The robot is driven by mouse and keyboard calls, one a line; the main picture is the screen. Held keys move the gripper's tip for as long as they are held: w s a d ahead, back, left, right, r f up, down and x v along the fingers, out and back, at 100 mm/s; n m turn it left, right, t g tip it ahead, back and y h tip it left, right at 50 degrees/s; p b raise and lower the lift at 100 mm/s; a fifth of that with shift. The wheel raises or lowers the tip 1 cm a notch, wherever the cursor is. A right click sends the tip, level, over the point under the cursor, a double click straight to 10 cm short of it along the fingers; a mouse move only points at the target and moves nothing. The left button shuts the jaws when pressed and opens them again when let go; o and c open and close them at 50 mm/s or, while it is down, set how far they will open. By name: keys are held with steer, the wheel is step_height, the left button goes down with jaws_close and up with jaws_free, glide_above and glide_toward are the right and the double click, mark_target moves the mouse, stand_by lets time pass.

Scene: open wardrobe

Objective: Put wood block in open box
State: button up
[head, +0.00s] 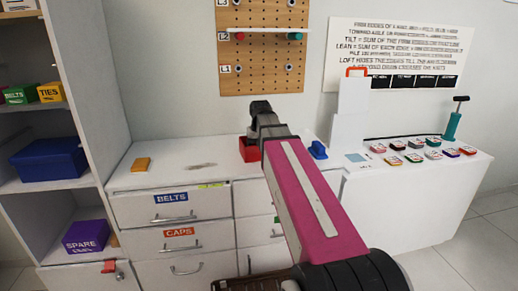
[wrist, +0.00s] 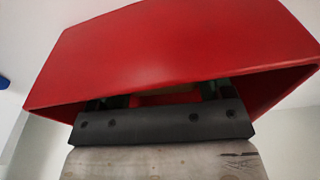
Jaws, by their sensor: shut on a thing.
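The open red box (head: 249,149) stands on the white dresser top, partly hidden behind my arm. In the wrist view the red box (wrist: 175,50) fills most of the picture, its opening facing my gripper. My gripper (head: 262,125) is over the box in the head view. In the wrist view the fingers of my gripper (wrist: 162,100) reach into the opening. A small tan strip, seemingly the wood block (wrist: 180,97), shows between the fingers; they are shut on it. Most of it is hidden by the gripper and the box wall. I cannot tell whether it touches the box floor.
A yellow-orange block (head: 141,164) lies on the dresser's left, a blue thing (head: 318,150) to the right of the box. The pegboard (head: 262,60) hangs behind. The shelf unit (head: 80,100) stands left, and a counter (head: 440,175) with several coloured tags right.

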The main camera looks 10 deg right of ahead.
steer(key=shift+f, duration=0.15)
steer(key=o, duration=1)
steer(key=r, duration=0.4)
steer(key=s+r, duration=0.1)
steer(key=r, duration=0.7)
steer(key=shift+s+r, duration=0.1)
steer(key=shift+s, duration=0.15)
